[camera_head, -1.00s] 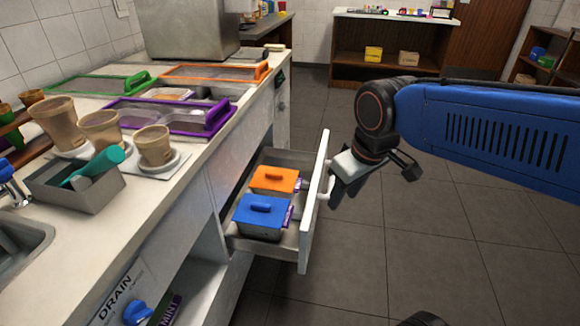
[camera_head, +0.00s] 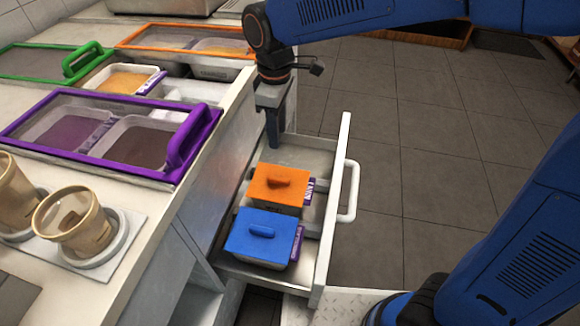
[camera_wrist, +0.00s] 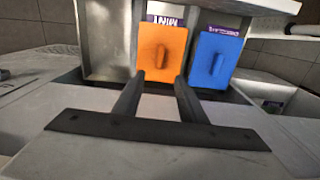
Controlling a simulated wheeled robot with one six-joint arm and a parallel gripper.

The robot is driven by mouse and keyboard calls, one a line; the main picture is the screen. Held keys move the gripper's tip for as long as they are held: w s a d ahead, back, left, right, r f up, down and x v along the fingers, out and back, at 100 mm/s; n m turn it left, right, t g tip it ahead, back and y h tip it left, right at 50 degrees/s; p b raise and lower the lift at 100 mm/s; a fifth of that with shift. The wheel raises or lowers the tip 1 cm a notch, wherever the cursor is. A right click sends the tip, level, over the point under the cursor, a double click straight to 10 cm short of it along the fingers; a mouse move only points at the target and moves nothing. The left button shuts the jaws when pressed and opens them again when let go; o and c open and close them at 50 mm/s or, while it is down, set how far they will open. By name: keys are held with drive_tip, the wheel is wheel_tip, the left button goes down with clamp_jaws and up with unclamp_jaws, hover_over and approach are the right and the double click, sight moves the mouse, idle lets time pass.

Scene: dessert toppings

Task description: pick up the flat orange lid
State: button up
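The flat orange lid (camera_head: 279,184) has a small raised handle and sits on a container in the open drawer (camera_head: 335,215). In the wrist view the lid (camera_wrist: 162,50) is upper middle, just beyond my fingertips. My gripper (camera_head: 272,140) points down at the far end of the drawer, behind the lid in the head view. In the wrist view my gripper (camera_wrist: 160,80) has its two fingers apart with nothing held between them. I cannot tell the exact height of the fingertips above the lid.
A blue-lidded container (camera_head: 263,236) sits beside the orange one; it also shows in the wrist view (camera_wrist: 215,60). The counter (camera_head: 70,240) with purple-framed (camera_head: 185,145), orange-framed (camera_head: 135,42) and green-framed (camera_head: 75,70) covers borders the drawer on the left. The drawer's far end is empty.

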hover_over(279, 178)
drive_tip(key=f, duration=1.2)
drive_tip(key=shift+w+a+f, duration=0.1)
drive_tip(key=shift+w, duration=0.1)
drive_tip(key=shift+s+f, duration=0.2)
drive_tip(key=shift+f, duration=2.5)
clamp_jaws()
